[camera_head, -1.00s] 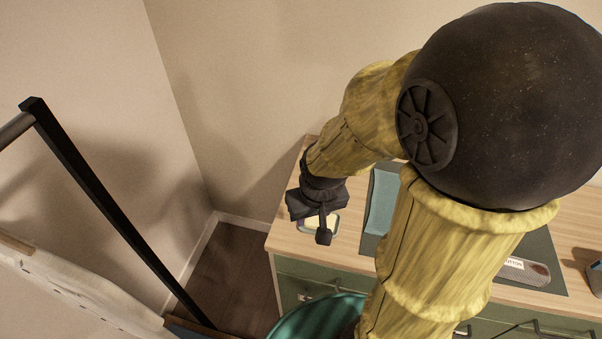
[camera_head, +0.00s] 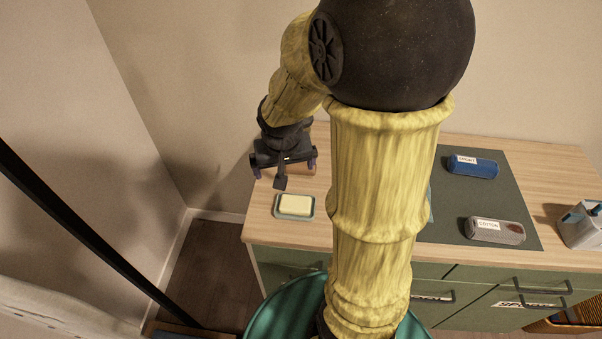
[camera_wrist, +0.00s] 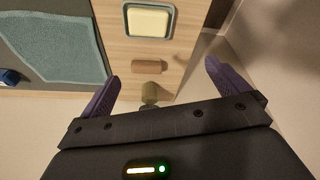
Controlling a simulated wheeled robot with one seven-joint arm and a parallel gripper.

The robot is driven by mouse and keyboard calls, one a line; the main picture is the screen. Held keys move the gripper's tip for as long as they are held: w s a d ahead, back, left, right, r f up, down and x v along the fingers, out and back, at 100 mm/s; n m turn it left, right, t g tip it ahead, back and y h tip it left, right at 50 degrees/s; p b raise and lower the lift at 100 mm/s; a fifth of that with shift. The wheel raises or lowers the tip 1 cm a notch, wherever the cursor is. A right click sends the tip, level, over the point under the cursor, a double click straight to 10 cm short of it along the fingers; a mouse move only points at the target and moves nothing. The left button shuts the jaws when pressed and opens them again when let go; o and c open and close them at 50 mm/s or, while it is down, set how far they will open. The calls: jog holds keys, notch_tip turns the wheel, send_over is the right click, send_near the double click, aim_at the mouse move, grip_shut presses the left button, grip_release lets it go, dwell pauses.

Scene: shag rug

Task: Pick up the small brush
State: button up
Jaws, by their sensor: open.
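A small brown wooden block-like thing (camera_wrist: 149,67), possibly the small brush, lies on the wooden counter in the wrist view. No bristles show, so I cannot be sure. In the head view a brown patch (camera_head: 296,171) shows behind my gripper (camera_head: 285,171), mostly hidden by it. My gripper is open and empty above the counter's left end. In the wrist view its two purple fingers (camera_wrist: 160,76) are spread wide, with the brown block beyond and between them. A short olive rounded thing (camera_wrist: 149,92) shows nearer the gripper, and I cannot tell what it is.
A soap dish (camera_head: 279,213) with pale yellow soap stands close to the gripper. A grey caddy (camera_head: 585,229) is at the right. A wall is behind.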

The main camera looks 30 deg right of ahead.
jog(key=w+d+f+m+h+b, duration=0.1)
jog(key=w+d+m, duration=0.2)
jog(key=w+d, duration=0.4)
jog(key=shift+d+m+t+b, duration=0.25)
jog(key=shift+m+t+b, duration=0.15)
jog(key=shift+f, duration=0.1)
jog(key=b, duration=0.3)
send_near(301, 165)
jog(key=x, duration=0.5)
jog(key=shift+w+d, duration=0.2)
jog(key=shift+d, duration=0.05)
jog(key=x, duration=0.4)
jog(key=shift+s+a+f+b, duration=0.1)
jog(key=shift+a+f+b, duration=0.15)
jog(key=shift+b, duration=0.15)
jog(key=shift+d+f, duration=0.15)
jog(key=shift+f, duration=0.15)
